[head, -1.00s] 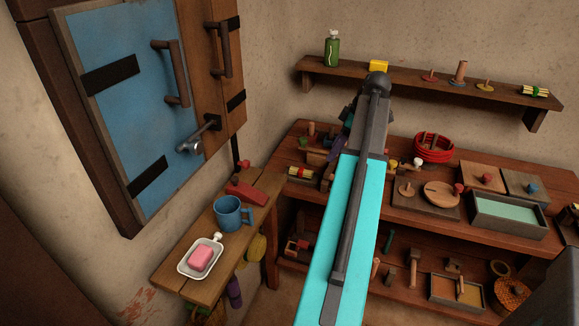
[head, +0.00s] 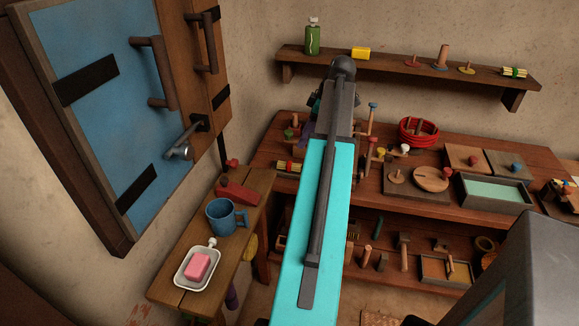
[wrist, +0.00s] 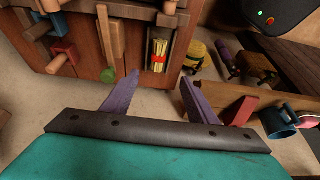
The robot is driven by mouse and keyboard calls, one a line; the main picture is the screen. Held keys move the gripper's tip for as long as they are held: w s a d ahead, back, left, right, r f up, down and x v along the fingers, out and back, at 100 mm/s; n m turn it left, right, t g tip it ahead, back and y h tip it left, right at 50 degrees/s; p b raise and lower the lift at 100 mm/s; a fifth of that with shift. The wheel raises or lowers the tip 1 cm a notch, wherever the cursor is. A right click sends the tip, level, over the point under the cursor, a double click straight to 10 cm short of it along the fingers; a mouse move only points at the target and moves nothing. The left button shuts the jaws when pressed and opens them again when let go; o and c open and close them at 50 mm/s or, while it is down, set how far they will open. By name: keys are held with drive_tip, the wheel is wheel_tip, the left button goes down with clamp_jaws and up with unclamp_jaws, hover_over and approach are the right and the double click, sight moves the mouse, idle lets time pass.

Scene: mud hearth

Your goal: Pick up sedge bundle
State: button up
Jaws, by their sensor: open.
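A bundle of pale yellow stalks with a red band (head: 285,167) lies at the left end of the workbench in the head view. It also shows in the wrist view (wrist: 158,50), in a dark slot beyond and between the fingertips. My gripper (wrist: 159,77) is open, its two purple fingers apart with nothing between them. The bundle looks a little way off the tips. In the head view my arm hides most of the gripper. A similar bundle with a green band (head: 514,72) lies on the wall shelf at right. I cannot tell which is meant.
Pegs and tools crowd the workbench (head: 345,205) around the red-banded bundle. A side table (head: 172,278) at left holds a blue mug (head: 222,216), a red block (head: 238,192) and a soap dish (head: 186,283). A green peg (wrist: 108,75) stands left of the fingers.

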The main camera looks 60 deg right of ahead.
drive_tip(key=p, duration=0.1)
hover_over(290, 162)
drive_tip(key=s, duration=0.3)
wheel_tip(290, 162, down, 7)
drive_tip(key=shift+w+f, duration=0.15)
drive_tip(key=shift+f, duration=0.15)
drive_tip(key=shift+w, duration=0.1)
drive_tip(key=shift+d+p+x, duration=0.25)
drive_tip(key=shift+p+x, duration=0.4)
drive_tip(key=shift+x, duration=1.95)
drive_tip(key=shift+c, duration=0.3)
drive_tip(key=c, duration=1.1)
